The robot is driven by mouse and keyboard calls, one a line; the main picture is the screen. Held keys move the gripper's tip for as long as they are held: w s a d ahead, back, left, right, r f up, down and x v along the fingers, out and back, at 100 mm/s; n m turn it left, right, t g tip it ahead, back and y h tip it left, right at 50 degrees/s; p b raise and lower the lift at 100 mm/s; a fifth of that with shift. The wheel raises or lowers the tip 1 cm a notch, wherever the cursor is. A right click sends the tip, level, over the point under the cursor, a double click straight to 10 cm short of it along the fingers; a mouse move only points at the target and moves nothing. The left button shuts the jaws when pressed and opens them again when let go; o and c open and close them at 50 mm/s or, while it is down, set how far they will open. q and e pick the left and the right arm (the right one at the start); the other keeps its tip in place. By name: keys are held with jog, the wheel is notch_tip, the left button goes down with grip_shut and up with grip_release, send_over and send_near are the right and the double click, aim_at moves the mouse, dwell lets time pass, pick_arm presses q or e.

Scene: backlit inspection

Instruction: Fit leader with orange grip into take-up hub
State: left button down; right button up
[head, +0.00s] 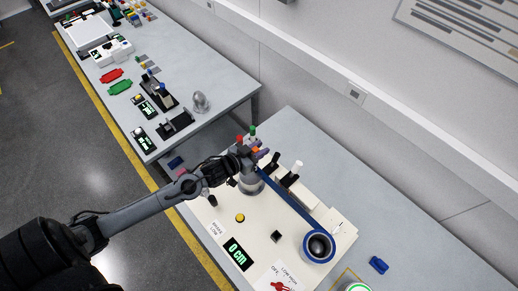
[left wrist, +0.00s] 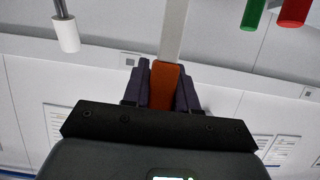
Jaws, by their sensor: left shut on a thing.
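My left gripper (head: 260,151) is shut on the orange grip (left wrist: 164,84) of the leader. In the left wrist view, the grip sits between the purple fingers and the leader's pale grey strip (left wrist: 174,28) runs upward from it. In the head view, the gripper is over the far left part of a cream inspection bench. A round grey hub (head: 250,186) stands just below it, partly hidden by the gripper. A dark, blue-rimmed round hub (head: 319,246) is at the bench's right end. I cannot tell which is the take-up hub. My right gripper is not in view.
A blue band (head: 292,208) runs between the two round parts. Black and white posts (head: 296,168) stand behind it. A yellow button (head: 240,218), a "0 cm" display (head: 237,254) and a red switch (head: 282,286) lie in front. A blue block (head: 379,265) is at right.

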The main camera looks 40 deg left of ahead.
pick_arm(q)
jog(key=shift+p, duration=1.05)
dwell(1.4)
jog(key=shift+f+b, duration=0.5)
jog(key=shift+f, duration=0.45)
jog(key=shift+f+b, duration=0.5)
jog(key=shift+f, duration=0.4)
jog(key=shift+f+b, duration=0.7)
jog(key=shift+f, duration=0.55)
jog(key=shift+f+b, duration=0.35)
jog(key=shift+f, duration=0.25)
jog(key=shift+f+b, duration=0.45)
jog(key=shift+f, duration=0.4)
jog(key=c, duration=0.8)
grip_release()
